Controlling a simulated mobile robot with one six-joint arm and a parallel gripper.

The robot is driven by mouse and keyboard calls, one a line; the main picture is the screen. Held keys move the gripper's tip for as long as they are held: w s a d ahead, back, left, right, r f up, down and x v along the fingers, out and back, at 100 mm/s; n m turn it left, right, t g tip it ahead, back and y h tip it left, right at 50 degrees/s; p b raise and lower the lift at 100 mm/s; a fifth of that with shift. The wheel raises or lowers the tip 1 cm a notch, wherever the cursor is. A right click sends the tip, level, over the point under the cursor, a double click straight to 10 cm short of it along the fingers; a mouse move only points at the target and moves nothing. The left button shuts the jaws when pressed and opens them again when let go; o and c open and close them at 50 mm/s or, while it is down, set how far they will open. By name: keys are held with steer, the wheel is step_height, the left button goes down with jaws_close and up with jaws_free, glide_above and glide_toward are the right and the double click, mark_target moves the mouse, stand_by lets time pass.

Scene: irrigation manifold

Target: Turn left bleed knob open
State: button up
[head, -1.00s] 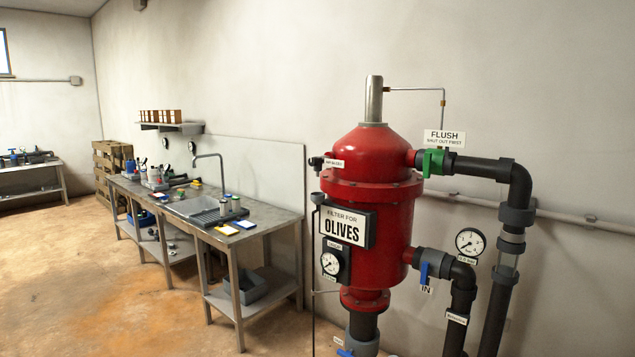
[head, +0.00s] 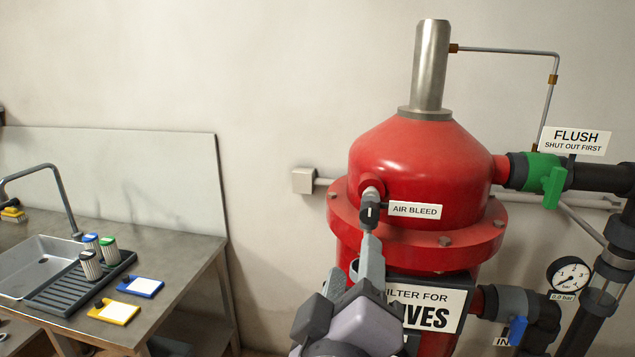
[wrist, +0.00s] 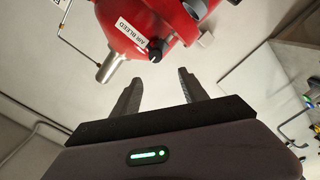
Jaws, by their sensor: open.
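The bleed knob (head: 369,214) is small and black, on a short red stub at the front of the red filter's dome. A white AIR BLEED label (head: 415,211) is at its right. My gripper (head: 371,240) reaches up from below, its tips close under the knob. In the wrist view, my gripper (wrist: 157,78) is open, with its two fingers apart and nothing between them. The black knob (wrist: 155,54) shows just beyond the fingertips, roughly in line with the gap. I cannot tell the knob's turn position.
The red filter tank (head: 425,180) stands close in front of the wall. A green-handled flush valve (head: 544,178) and a pressure gauge (head: 569,274) are to the right. A blue-handled valve (head: 517,329) is lower. A sink bench (head: 185,260) stands at left; open wall lies between.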

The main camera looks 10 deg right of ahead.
mark_target(370, 201)
steer(key=p+x, duration=0.2)
steer(key=x, duration=0.3)
steer(key=p+x, duration=0.3)
steer(key=x, duration=0.3)
steer(key=d+p+x, duration=0.1)
steer(key=p+x, duration=0.1)
steer(key=x, duration=0.4)
steer(key=shift+s+p, duration=0.25)
steer(key=shift+p, duration=0.1)
jaws_close()
